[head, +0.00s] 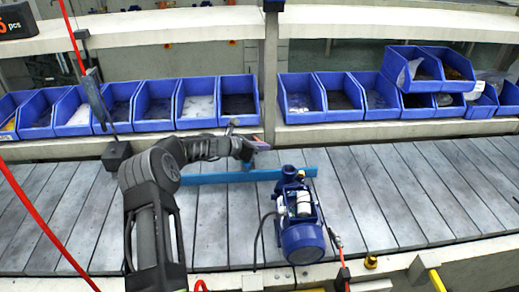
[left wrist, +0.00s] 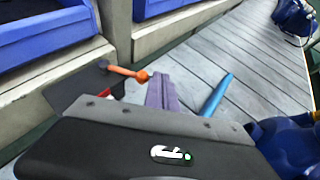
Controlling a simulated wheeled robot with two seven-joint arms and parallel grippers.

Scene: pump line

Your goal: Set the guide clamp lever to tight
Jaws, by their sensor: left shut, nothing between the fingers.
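My left gripper (head: 268,158) is shut and empty above the far side of the slatted conveyor. Its purple-grey fingers (left wrist: 162,92) lie together in the left wrist view. The guide clamp lever appears to be the short orange handle (left wrist: 128,72) with a round end, just left of the fingertips in that view. I cannot tell whether the fingers touch it. In the head view a bit of orange (head: 259,143) shows beside my gripper, partly hidden by it. The blue guide rail (head: 215,179) runs across the conveyor below my forearm. My right gripper is out of view.
A blue pump (head: 301,240) stands on the conveyor (head: 385,190) right of my arm. Blue bins (head: 160,101) line the shelf behind, with a stacked pair (head: 415,66) at right. A red cable hangs at left. The conveyor's right part is mostly clear.

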